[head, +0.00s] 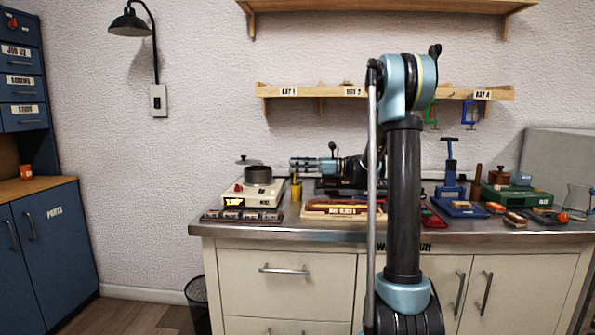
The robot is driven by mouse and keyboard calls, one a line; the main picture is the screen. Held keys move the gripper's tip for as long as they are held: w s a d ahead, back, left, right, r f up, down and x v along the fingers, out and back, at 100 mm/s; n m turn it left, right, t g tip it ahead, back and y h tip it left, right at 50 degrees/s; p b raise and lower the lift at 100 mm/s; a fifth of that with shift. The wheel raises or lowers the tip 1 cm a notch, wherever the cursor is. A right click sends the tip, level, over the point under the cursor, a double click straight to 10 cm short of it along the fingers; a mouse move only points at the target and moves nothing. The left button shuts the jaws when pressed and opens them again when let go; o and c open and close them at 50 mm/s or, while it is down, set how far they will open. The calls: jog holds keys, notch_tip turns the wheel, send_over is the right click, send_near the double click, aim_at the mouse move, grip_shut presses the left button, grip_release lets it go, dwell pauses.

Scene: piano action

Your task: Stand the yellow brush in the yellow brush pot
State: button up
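A small yellow upright thing (296,190), which looks like the yellow brush pot, stands on the metal-topped bench just right of the cream hot plate. A thin piece shows above its rim, too small to tell what it is. I cannot make out the yellow brush for certain. My arm rises in front of the bench and bends back over it. Its far end with my gripper (297,164) points left, level with and slightly above the yellow thing. The fingers are too small to tell if they are open or hold anything.
A cream hot plate (247,197) bears a dark pot (258,174). A row of dark blocks (241,215) lies along the front edge, with a wooden labelled block (335,210) right of it. A blue press (450,175) and several tools crowd the right. A shelf (350,92) hangs above.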

notch_tip(320, 180, up, 9)
dwell(0.4)
dwell(0.7)
